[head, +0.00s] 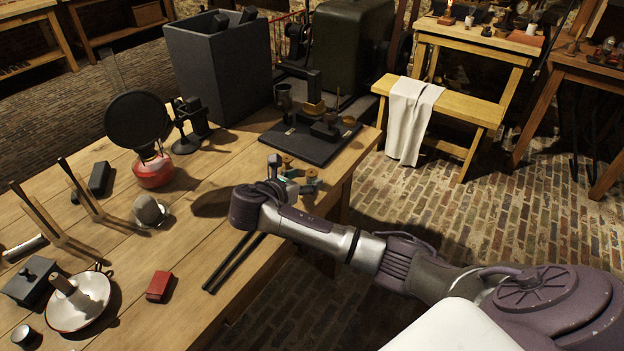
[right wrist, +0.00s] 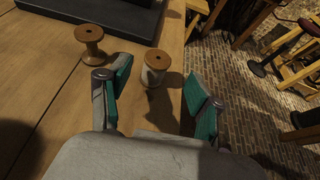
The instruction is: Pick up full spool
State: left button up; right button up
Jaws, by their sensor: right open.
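Two wooden spools stand near the table's right edge. In the right wrist view, the spool wound with pale thread (right wrist: 154,68) is upright, beyond and between my right gripper's fingertips. The other spool (right wrist: 89,42), brown with a bare narrow core, stands to its left, outside the fingers. My right gripper (right wrist: 160,80) is open and empty, its teal pads apart with no visible contact on the pale spool. In the head view the right gripper (head: 291,178) reaches over the table edge and partly hides the spools. My left gripper is out of view.
A black board with brass apparatus (head: 310,140) lies just behind the spools. Two dark rods (head: 232,264) lie in front of my right gripper. A red burner (head: 153,172), red box (head: 159,286) and white candle dish (head: 79,302) stand left. Floor lies beyond the right edge.

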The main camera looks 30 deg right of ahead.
aim_at(308, 177)
jog(key=x, duration=0.5)
jog(key=shift+w+a+f, duration=0.1)
jog(key=shift+w+f, duration=0.05)
jog(key=shift+w, duration=0.05)
jog(key=shift+c, duration=0.3)
jog(key=c, duration=1)
